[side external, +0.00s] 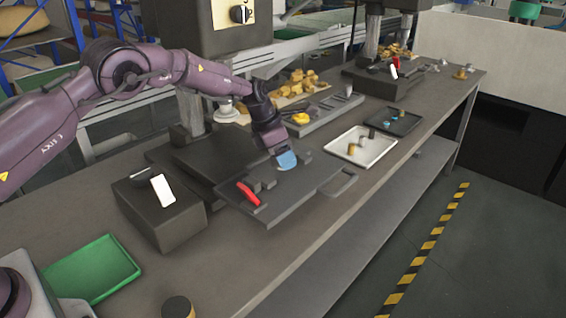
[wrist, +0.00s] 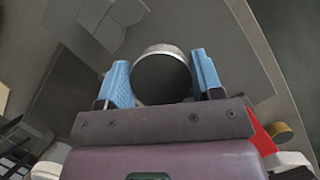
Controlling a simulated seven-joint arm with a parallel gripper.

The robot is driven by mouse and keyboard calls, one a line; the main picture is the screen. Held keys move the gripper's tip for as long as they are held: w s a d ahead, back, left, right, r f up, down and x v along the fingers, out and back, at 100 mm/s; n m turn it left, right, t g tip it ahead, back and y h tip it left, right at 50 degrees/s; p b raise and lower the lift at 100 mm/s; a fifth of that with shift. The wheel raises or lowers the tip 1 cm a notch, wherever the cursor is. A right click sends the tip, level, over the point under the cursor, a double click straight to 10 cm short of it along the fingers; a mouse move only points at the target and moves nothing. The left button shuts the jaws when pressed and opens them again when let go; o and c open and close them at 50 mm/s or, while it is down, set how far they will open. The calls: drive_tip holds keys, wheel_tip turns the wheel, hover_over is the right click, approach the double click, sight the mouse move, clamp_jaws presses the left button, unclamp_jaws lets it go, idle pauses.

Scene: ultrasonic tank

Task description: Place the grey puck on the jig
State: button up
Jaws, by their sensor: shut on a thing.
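My gripper (side external: 286,160), with blue fingertips, is over the flat grey plate (side external: 285,208) that I take to be the jig. The plate carries a red-handled clamp (side external: 248,194) and small dark blocks. In the wrist view my gripper (wrist: 162,80) is shut on the grey puck (wrist: 163,77), a round piece with a dark face and a lighter metal rim, one blue finger on each side. In the side view the fingers hide the puck. I cannot tell whether the puck touches the plate. A grey block (wrist: 110,22) shows ahead of the fingers in the wrist view.
A white tray (side external: 342,154) with small cylinders and a black tray (side external: 408,126) stand to the right. A dark box (side external: 160,225) stands left of the plate, and a green tray (side external: 92,270) lies further left. A dark cylinder (side external: 178,306) stands at the front edge.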

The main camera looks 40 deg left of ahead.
drive_tip(key=shift+f, duration=1.3)
drive_tip(key=shift+f, duration=0.15)
drive_tip(key=o, duration=0.9)
drive_tip(key=shift+s, duration=0.1)
drive_tip(key=shift+c, duration=0.2)
